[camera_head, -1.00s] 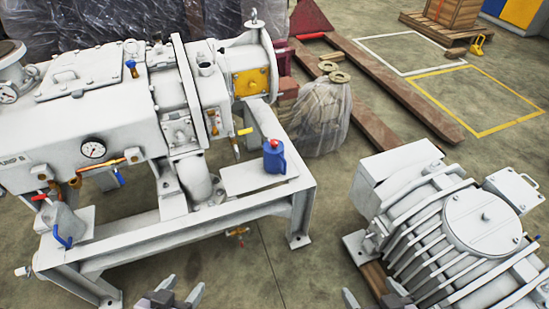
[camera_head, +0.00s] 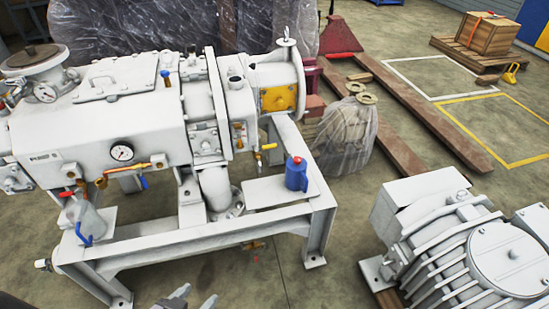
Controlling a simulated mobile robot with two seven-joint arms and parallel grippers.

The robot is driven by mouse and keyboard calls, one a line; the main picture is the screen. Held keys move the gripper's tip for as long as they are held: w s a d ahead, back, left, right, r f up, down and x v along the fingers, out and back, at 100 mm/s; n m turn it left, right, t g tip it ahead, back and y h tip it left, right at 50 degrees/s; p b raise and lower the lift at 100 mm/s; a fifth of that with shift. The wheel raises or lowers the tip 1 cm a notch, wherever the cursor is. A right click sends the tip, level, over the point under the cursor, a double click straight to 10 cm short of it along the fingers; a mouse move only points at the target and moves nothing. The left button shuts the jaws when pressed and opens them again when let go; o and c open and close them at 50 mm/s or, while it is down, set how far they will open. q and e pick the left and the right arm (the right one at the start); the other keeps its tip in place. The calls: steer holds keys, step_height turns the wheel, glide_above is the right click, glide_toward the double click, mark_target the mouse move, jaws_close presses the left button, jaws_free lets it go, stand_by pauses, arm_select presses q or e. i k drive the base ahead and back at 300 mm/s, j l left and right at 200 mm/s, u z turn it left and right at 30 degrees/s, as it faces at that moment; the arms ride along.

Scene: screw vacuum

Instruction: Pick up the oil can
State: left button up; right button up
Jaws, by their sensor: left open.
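A blue can with a red cap (camera_head: 296,174) stands upright on the flat plate at the right end of the white pump frame. A grey can-like part with a blue handle (camera_head: 88,224) sits at the frame's left end; I cannot tell for certain which of the two is the oil can. My left gripper (camera_head: 196,297) shows only its fingertips at the bottom edge. It is open and empty, well in front of and below both cans, touching neither. My right gripper is out of view.
The large white vacuum pump (camera_head: 110,130) fills the left, on its white frame (camera_head: 190,246). A ribbed grey motor (camera_head: 470,245) stands at the right. A plastic-wrapped bundle (camera_head: 347,135) is behind the blue can. Bare floor (camera_head: 315,285) lies between frame and motor.

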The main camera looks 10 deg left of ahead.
mark_target(296, 178)
steer(key=i+z, duration=0.4)
steer(key=i, duration=0.6)
